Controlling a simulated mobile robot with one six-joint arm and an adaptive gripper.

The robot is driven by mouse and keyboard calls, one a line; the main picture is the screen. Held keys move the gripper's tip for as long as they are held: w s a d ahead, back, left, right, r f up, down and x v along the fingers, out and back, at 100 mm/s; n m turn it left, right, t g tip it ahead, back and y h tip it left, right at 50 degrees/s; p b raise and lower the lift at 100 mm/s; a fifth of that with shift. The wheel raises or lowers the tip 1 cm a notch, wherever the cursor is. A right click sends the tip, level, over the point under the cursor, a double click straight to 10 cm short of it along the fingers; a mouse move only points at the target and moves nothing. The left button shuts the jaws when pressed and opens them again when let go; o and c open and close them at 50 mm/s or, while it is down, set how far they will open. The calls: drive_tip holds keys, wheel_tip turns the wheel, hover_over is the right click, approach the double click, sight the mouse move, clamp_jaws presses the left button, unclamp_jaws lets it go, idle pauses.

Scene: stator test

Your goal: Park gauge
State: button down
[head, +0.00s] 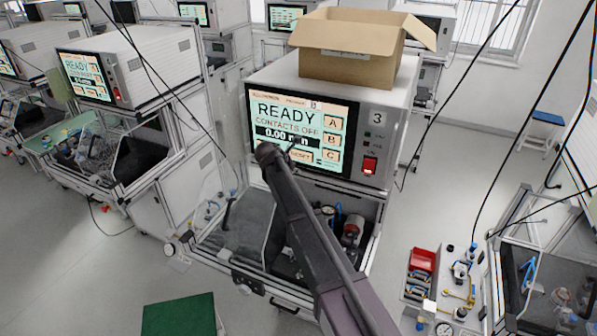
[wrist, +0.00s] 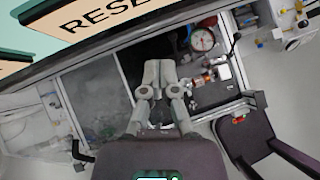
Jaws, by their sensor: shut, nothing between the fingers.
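A round dial gauge with a white face and dark red rim (wrist: 203,40) sits in the right part of the test bay, beyond and to the right of my gripper in the wrist view. In the head view a small pale round face (head: 328,210) shows in the bay, partly behind my arm; I cannot tell if it is the same gauge. My gripper (wrist: 160,72) is shut and empty, apart from the gauge. In the head view my arm reaches up in front of the screen, and the fingers cannot be made out clearly.
The station screen (head: 300,128) reads READY, CONTACTS OFF; its RESET label (wrist: 105,15) is close in the wrist view. An open cardboard box (head: 350,68) stands on the cabinet. A side table (head: 412,291) holds a red bin (head: 422,259) and small parts. A green mat (head: 180,315) lies front left.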

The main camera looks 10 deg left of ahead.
drive_tip(key=shift+s+a+r+p, duration=0.1)
drive_tip(key=shift+a+r+p, duration=0.15)
drive_tip(key=shift+r+p, duration=0.7)
drive_tip(key=shift+a+r+p, duration=0.2)
drive_tip(key=shift+r+p, duration=0.55)
drive_tip(key=shift+r, duration=0.3)
drive_tip(key=s+d+f+m+g+b, duration=0.1)
drive_tip(key=s+d+f+m+b, duration=0.3)
drive_tip(key=d, duration=0.4)
drive_tip(key=s+d+f+m+g+b, duration=0.2)
drive_tip(key=s+d+f+m+b, duration=0.25)
drive_tip(key=d, duration=0.45)
drive_tip(key=s+d+f+m+g+b, duration=0.1)
drive_tip(key=s+d+f+m+b, duration=0.1)
drive_tip(key=d+f+m+b, duration=0.35)
drive_tip(key=s+d+f+m+g+y+b, duration=0.1)
drive_tip(key=s+d+f+m+y+b, duration=0.1)
drive_tip(key=s+d+f+m+b, duration=0.3)
drive_tip(key=s+d+f+m+g+y+b, duration=0.2)
drive_tip(key=s+d+f+m+b, duration=0.3)
drive_tip(key=s+d+f+m, duration=0.5)
drive_tip(key=s+d+m, duration=0.1)
drive_tip(key=s+d, duration=0.2)
drive_tip(key=s, duration=0.1)
drive_tip(key=shift+d+g, duration=0.3)
drive_tip(key=shift+d, duration=0.1)
drive_tip(key=shift+f, duration=0.1)
